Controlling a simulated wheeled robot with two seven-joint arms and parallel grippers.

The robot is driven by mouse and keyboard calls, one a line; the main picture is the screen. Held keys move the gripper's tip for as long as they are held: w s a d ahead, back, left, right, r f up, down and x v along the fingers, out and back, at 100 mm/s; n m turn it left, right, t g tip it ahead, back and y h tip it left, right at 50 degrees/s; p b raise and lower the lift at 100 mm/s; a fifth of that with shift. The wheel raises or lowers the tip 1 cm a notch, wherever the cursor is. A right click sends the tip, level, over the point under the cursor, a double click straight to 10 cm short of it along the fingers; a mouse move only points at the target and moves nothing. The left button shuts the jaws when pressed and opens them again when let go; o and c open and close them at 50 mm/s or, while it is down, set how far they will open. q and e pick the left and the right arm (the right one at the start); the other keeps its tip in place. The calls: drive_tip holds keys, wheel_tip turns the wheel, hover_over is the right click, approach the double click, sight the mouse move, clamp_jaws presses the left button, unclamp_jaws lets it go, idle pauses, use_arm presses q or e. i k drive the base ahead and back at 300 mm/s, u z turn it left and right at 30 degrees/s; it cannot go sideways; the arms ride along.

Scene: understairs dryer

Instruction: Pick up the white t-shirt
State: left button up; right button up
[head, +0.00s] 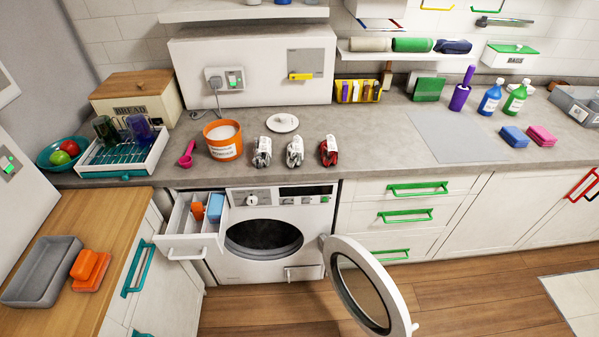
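Three small crumpled bundles that look like cloth lie in a row on the grey counter (371,152) above the dryer (266,266). The middle bundle (295,152) is mostly white with dark marks and may be the white t-shirt. The left bundle (262,152) is white and dark grey, so I cannot tell for sure which one is the t-shirt. The right bundle (330,151) is red and white. The dryer's round door (403,306) hangs open to the right, and its drum looks dark inside. Neither of my grippers is in view.
An orange tub (223,141) and a pink scoop (187,154) stand left of the bundles, with a white lid (283,123) behind. An open drawer (184,246) sticks out left of the dryer. A grey board (447,137) lies to the right. The counter right of the red bundle is clear.

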sight(295, 150)
drive_tip(key=k, duration=1.05)
drive_tip(key=z, duration=1.85)
drive_tip(key=i, duration=1.35)
drive_tip(key=u, duration=0.8)
drive_tip(key=i, duration=0.75)
drive_tip(key=u, duration=2.05)
